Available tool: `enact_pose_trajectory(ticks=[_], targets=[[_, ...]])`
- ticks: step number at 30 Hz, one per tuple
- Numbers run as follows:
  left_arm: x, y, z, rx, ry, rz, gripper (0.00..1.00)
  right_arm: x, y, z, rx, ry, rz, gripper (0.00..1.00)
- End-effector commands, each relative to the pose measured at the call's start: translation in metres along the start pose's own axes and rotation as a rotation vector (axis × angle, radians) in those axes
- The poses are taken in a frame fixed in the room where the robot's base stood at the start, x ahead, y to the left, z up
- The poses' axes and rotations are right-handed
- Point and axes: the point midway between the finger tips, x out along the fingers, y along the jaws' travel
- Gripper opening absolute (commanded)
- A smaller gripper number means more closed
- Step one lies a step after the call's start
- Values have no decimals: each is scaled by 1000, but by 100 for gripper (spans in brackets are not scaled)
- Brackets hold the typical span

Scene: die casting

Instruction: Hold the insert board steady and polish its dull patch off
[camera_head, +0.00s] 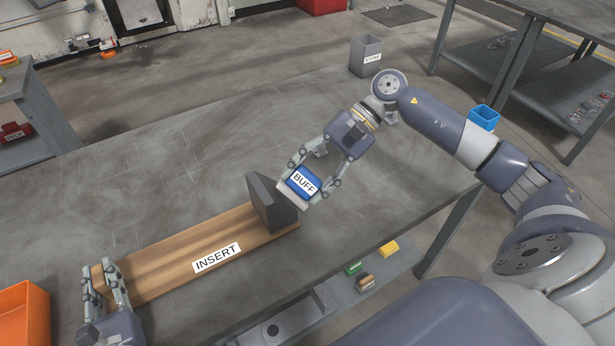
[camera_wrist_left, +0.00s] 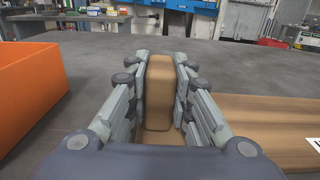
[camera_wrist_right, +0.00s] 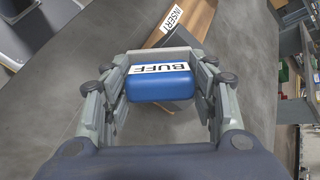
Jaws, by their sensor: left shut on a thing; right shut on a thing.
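The insert board (camera_head: 175,262) is a long wooden plank labelled INSERT, lying on the grey table (camera_head: 150,185). A dark grey upright block (camera_head: 270,203) stands at its right end. My left gripper (camera_head: 106,272) is shut on the wooden grip (camera_wrist_left: 158,95) at the board's left end. My right gripper (camera_head: 308,180) is shut on the blue buff block (camera_head: 303,183), which has a white label reading BUFF and a pale underside. It is close beside the grey block; I cannot tell whether they touch. It also shows in the right wrist view (camera_wrist_right: 160,82). I cannot make out a dull patch.
An orange bin (camera_head: 25,312) stands left of my left gripper. The table behind the board is clear.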

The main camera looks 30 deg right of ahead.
Motion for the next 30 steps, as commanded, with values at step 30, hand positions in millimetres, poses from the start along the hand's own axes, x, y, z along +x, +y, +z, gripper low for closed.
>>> enact_pose_trajectory(ticks=[30], targets=[[-2,-2,-8,-2,14,-5,0,19,0,0,0,-1,0,34]])
